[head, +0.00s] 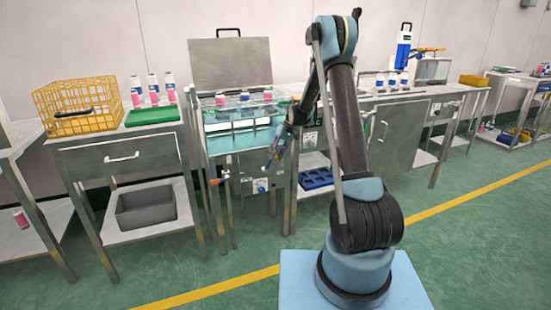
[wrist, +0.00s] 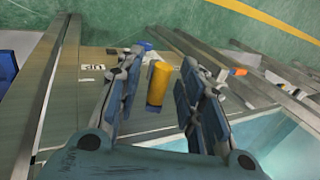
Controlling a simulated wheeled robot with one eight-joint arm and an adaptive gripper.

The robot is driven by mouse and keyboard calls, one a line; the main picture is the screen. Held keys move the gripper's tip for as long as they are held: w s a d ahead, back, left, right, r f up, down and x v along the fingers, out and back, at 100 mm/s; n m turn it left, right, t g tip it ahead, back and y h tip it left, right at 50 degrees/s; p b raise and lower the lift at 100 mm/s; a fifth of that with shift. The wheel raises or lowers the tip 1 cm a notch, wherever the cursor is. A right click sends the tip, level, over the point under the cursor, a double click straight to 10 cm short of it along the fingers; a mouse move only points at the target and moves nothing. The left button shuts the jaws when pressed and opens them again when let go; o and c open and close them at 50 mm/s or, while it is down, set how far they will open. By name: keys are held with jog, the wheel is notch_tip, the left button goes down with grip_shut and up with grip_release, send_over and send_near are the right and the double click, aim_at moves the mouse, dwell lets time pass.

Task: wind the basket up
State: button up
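The water bath (head: 222,147) stands left of centre in the head view, a steel-framed tank with pale blue-green water and its lid (head: 230,62) raised. Several bottles show at the top of the tank; the basket itself is hard to make out there. My gripper (head: 270,160) is low at the tank's front right side, pointing down. In the wrist view my gripper (wrist: 162,62) is open, with a yellow-orange cylindrical handle (wrist: 157,84) between its spread fingers. A gap shows on both sides of the handle, so the fingers look clear of it.
An orange-ended lever (head: 216,181) sticks out at the tank's lower front. A yellow wire basket (head: 78,106) and a green tray (head: 151,116) stand on the left table. A steel cabinet (head: 398,134) is close on the right. The floor in front is clear.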

jog(key=v, duration=1.1)
jog(key=shift+d+r, duration=0.15)
jog(key=shift+r, duration=0.1)
jog(key=c, duration=0.8)
jog(key=shift+s+a+r+n, duration=0.1)
jog(key=shift+s+a+n, duration=0.05)
jog(key=shift+a+n, duration=0.35)
grip_shut()
jog(key=s+a+r+n+t+h, duration=0.1)
jog(key=s+a+r+n+h, duration=0.15)
jog(key=a+n, duration=0.45)
jog(key=s+a+r+n+t+h, duration=0.1)
jog(key=s+a+r+n+h, duration=0.2)
jog(key=n, duration=0.7)
jog(key=w+d+f, duration=0.1)
jog(key=f, duration=0.5)
jog(key=w+d+f, duration=0.1)
jog(key=d+f, duration=0.1)
jog(key=f, duration=0.5)
jog(key=shift+w+f, duration=0.3)
jog(key=shift+w, duration=0.05)
